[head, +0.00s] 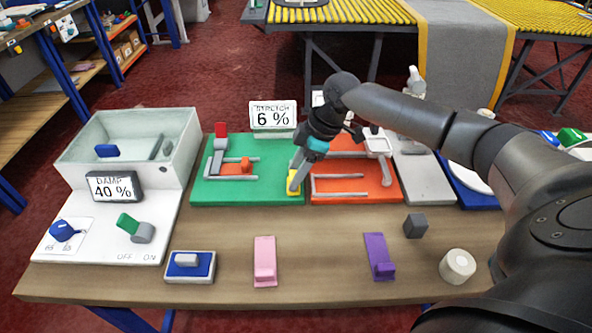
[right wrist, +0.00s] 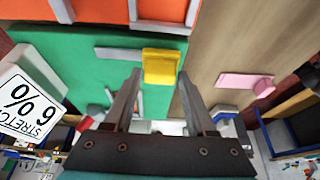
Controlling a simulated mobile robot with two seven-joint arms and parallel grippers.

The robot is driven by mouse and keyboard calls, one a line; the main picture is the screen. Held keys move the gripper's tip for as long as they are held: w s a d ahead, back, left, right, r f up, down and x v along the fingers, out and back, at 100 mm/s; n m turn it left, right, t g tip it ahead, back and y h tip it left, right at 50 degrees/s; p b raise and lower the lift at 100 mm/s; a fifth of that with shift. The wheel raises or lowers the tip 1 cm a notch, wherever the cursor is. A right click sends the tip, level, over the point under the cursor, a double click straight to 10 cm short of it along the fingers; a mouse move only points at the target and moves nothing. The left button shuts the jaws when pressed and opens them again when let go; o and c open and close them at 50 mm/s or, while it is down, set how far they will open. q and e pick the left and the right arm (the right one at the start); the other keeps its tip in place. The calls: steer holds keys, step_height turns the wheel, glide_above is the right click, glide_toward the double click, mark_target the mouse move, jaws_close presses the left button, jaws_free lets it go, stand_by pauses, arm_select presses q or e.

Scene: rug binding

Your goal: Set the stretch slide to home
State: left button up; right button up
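The green stretch board (head: 225,194) lies on the table below the display (head: 272,115), which reads STRETCH 6 %. A yellow slide block (head: 294,185) is at the board's right edge, partly hidden by my right gripper (head: 293,188). In the right wrist view, the yellow block (right wrist: 161,66) sits at the end of a grey bar (right wrist: 118,53). My right gripper's fingers (right wrist: 159,75) are apart, with the block between or just beyond their tips. I cannot tell whether they touch it. My left gripper is not in view.
An orange board (head: 352,186) with grey rails adjoins on the right. A damp box (head: 185,140) stands left. Pink (head: 264,260) and purple (head: 379,256) pieces lie in front.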

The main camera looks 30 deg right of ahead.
jaws_close()
stand_by(1.0)
